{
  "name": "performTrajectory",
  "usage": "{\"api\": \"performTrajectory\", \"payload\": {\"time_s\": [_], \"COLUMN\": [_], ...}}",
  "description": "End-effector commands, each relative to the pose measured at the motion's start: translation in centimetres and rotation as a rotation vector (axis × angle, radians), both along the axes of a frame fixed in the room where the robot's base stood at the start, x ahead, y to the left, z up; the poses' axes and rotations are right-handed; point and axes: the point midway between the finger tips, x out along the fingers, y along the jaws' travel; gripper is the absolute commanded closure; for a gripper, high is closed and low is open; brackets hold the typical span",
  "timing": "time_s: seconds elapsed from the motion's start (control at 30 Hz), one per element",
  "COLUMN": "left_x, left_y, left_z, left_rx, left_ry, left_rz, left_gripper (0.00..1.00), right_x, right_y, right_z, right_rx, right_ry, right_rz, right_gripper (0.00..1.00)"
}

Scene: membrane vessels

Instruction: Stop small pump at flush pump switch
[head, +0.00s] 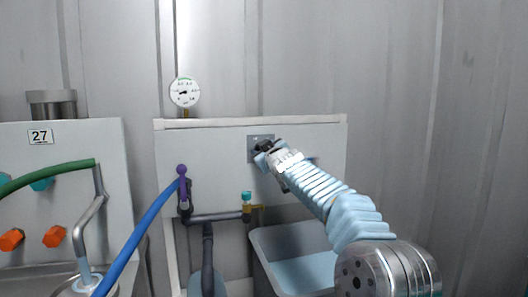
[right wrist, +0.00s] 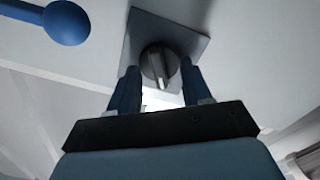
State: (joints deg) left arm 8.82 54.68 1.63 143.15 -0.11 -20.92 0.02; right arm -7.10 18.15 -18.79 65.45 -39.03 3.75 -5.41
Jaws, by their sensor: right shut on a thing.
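The flush pump switch is a dark round knob (right wrist: 158,66) with a light pointer mark, on a grey square plate (right wrist: 185,35). In the head view its plate (head: 254,142) sits on the upper part of the white panel, and my right gripper (head: 266,150) covers most of the knob. In the right wrist view my right gripper (right wrist: 159,82) has one dark finger on each side of the knob. It is shut on the knob, with the fingers at its edges. My left gripper is in neither view.
A round gauge (head: 184,92) stands above the white panel (head: 215,165). Left of the switch are a purple-handled valve (head: 182,170) with a blue hose (head: 140,232) and a teal-topped valve (head: 247,197). A grey bin (head: 262,262) stands below. A blue round-ended part (right wrist: 66,22) shows beside the plate.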

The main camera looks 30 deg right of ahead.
Motion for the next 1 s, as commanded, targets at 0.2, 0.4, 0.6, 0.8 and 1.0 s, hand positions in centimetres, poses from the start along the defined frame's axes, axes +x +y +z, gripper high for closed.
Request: {"api": "performTrajectory", "payload": {"time_s": [0.2, 0.4, 0.6, 0.8, 1.0], "left_x": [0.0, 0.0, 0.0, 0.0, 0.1], "left_y": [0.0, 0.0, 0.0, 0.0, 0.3], "left_z": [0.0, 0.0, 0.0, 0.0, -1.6], "left_rx": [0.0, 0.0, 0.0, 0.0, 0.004], "left_ry": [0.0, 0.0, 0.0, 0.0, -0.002], "left_rz": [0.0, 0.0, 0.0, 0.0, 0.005], "left_gripper": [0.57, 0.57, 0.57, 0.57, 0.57], "right_x": [0.0, 0.0, 0.0, 0.0, -1.3], "right_y": [0.0, 0.0, 0.0, 0.0, 0.5], "right_z": [0.0, 0.0, 0.0, 0.0, -0.3], "right_rx": [-0.01, -0.01, -0.009, -0.008, -0.009], "right_ry": [0.002, 0.002, 0.002, 0.002, -0.001], "right_rz": [0.0, 0.0, 0.0, 0.0, 0.002], "right_gripper": [0.82, 0.82, 0.29, 0.29, 0.29]}}
